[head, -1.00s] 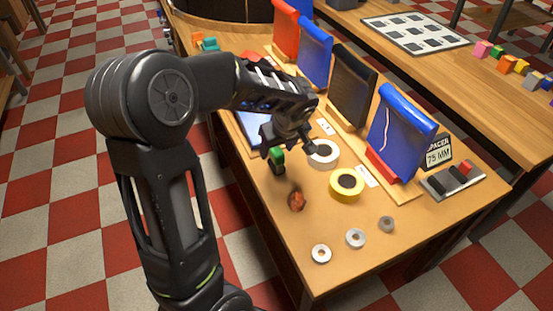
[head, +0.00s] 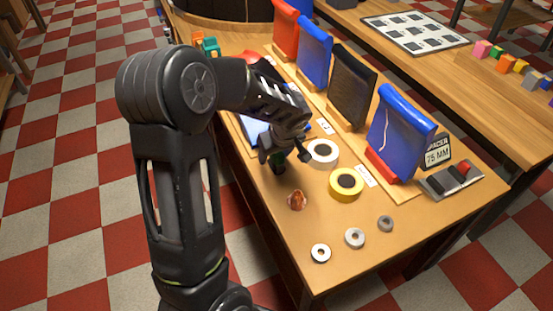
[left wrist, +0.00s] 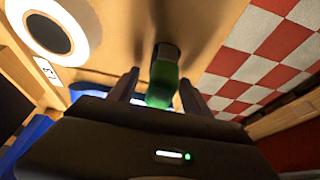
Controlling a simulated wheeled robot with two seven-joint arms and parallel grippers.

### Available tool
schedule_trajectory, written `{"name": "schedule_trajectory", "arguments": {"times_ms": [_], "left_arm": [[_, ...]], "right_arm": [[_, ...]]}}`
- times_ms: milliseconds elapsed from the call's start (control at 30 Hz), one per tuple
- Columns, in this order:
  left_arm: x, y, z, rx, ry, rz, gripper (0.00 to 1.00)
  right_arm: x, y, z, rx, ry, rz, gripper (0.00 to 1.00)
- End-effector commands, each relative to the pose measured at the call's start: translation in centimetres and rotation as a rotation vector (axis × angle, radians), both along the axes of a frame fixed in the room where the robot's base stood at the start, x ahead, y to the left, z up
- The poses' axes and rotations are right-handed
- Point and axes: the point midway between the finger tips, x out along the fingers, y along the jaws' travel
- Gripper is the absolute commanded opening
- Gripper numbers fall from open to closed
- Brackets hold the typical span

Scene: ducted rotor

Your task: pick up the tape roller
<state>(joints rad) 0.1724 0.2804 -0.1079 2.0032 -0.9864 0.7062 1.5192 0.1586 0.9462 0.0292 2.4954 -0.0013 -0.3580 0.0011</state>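A small green and black upright item, which looks like the tape roller (left wrist: 164,72), stands on the wooden table. In the left wrist view its green part lies between the two fingers of my left gripper (left wrist: 157,90), with gaps at the sides. The gripper is open. In the head view my left gripper (head: 279,157) is low over the table and hides most of the tape roller (head: 277,167). Contact cannot be made out. My right gripper is not in view.
A white tape roll (head: 322,163) and a yellow tape roll (head: 346,196) are close on the right. An amber lump (head: 297,200) lies in front. Several small rings lie near the table's front edge. A row of upright coloured pouches, including a blue one (head: 400,135), stands behind.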

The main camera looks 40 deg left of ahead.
Motion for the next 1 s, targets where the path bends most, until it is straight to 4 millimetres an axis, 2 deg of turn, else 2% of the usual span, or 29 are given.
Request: {"name": "schedule_trajectory", "arguments": {"times_ms": [67,667,1000], "left_arm": [[0.00,0.00,0.01,0.000,0.000,0.000,0.50],[0.00,0.00,0.01,0.000,0.000,0.000,0.01],[0.02,0.00,0.05,0.000,-0.001,0.000,0.00]], "right_arm": [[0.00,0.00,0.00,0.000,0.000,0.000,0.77],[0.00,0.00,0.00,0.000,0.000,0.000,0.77],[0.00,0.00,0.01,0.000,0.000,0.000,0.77]]}}
